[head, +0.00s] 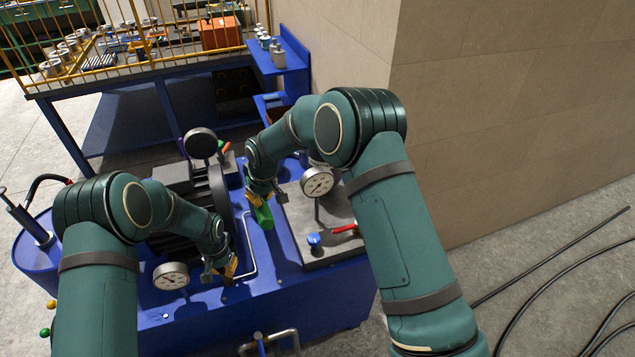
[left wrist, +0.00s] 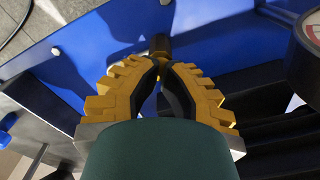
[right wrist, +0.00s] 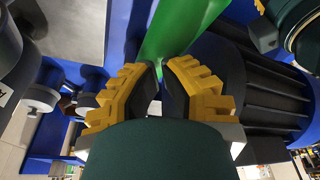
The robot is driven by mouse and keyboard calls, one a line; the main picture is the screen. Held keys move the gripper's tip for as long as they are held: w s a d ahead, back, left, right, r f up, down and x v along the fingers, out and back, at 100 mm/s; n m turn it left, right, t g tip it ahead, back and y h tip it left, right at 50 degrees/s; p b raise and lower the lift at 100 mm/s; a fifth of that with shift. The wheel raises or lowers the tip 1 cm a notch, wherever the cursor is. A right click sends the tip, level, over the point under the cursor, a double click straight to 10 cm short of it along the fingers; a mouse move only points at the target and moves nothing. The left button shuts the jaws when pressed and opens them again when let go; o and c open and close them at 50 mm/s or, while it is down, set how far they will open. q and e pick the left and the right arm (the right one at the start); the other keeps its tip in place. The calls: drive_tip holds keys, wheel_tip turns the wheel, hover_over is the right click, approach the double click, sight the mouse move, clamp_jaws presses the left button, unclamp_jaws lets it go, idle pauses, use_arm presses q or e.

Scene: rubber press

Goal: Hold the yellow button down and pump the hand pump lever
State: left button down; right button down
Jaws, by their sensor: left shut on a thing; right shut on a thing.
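My left gripper (head: 228,268) is low over the front of the blue press base. In the left wrist view its fingers (left wrist: 160,75) close around a small dark, yellowish knob (left wrist: 159,44), which looks like the yellow button in shadow; its lower part is hidden between the fingers. My right gripper (head: 256,196) is higher, over the middle of the base. It is shut on the green grip of the lever (head: 264,216). In the right wrist view the green lever (right wrist: 186,35) runs up and away from between the fingers (right wrist: 164,75).
Pressure gauges stand near both arms, one at lower left (head: 171,276) and one at right (head: 317,182). A red-handled valve (head: 344,228) and blue knob (head: 314,239) sit on the grey plate. A tan wall (head: 490,110) rises at right. Black hoses lie on the floor.

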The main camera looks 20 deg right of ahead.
drive_tip(key=shift+s+d+x, duration=0.1)
drive_tip(key=shift+s+x, duration=0.1)
drive_tip(key=shift+x, duration=0.75)
drive_tip(key=shift+s+d+x, duration=0.15)
drive_tip(key=shift+s+x, duration=0.05)
drive_tip(key=shift+x, duration=0.8)
drive_tip(key=shift+s+d+x, duration=0.1)
drive_tip(key=shift+s+x, duration=0.1)
drive_tip(key=shift+x, duration=0.75)
drive_tip(key=w+a+v, duration=0.1)
drive_tip(key=w+v, duration=0.2)
drive_tip(key=v, duration=1.1)
drive_tip(key=shift+a+r, duration=0.35)
drive_tip(key=shift+r, duration=0.2)
drive_tip(key=shift+s+d+f+x, duration=0.15)
drive_tip(key=shift+s+d+x, duration=0.25)
drive_tip(key=shift+x, duration=2.05)
drive_tip(key=shift+s+d+f+x, duration=0.2)
drive_tip(key=shift+s+x, duration=0.4)
drive_tip(key=shift+x, duration=1.8)
drive_tip(key=shift+s+d+f+x, duration=0.1)
drive_tip(key=shift+s+d+x, duration=0.3)
drive_tip(key=shift+x, duration=2.05)
drive_tip(key=w+a+r+v, duration=0.1)
drive_tip(key=w+v, duration=0.2)
drive_tip(key=v, duration=1.1)
drive_tip(key=shift+s+a+r, duration=0.2)
drive_tip(key=shift+a+r, duration=0.05)
drive_tip(key=shift+a, duration=0.2)
